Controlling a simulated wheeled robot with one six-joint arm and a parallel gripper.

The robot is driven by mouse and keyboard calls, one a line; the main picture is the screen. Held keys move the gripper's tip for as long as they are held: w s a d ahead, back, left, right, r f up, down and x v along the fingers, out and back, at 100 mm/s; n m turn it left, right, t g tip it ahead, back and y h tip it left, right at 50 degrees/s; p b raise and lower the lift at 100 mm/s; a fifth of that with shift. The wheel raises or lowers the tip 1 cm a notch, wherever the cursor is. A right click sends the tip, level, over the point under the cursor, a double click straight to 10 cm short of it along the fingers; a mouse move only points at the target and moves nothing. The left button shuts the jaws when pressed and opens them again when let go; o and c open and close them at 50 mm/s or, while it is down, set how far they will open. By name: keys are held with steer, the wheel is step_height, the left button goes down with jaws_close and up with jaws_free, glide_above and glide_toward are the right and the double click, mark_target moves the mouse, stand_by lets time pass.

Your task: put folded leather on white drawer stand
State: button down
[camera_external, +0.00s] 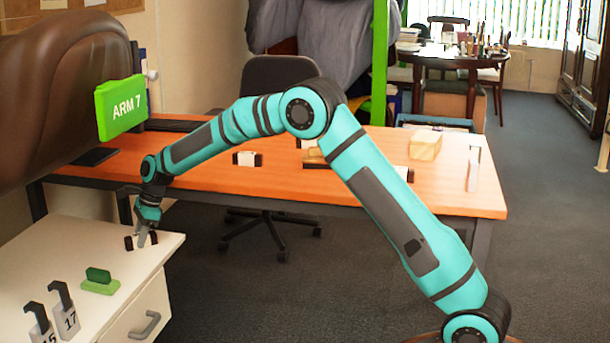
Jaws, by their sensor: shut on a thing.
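The white drawer stand (60,245) is at the lower left, with a grey handle on its drawer front. My gripper (142,238) points down at the far right corner of its top. It is shut on a small dark piece, which I take to be the folded leather (128,243). Dark ends of the piece show on both sides of the fingers, and its middle is hidden. The piece is at or very near the stand top; I cannot tell whether it touches.
A green block on a green base (99,281) and two hooked, numbered tags (65,310) stand on the drawer stand. A large brown saddle form (55,100) with a green ARM 7 sign (121,107) overhangs the left. The orange desk (300,183) behind holds several small items.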

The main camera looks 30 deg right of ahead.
steer(key=shift+f, duration=0.1)
steer(key=c, duration=1.1)
jaws_free()
steer(key=shift+c, duration=0.2)
steer(key=v, duration=1.2)
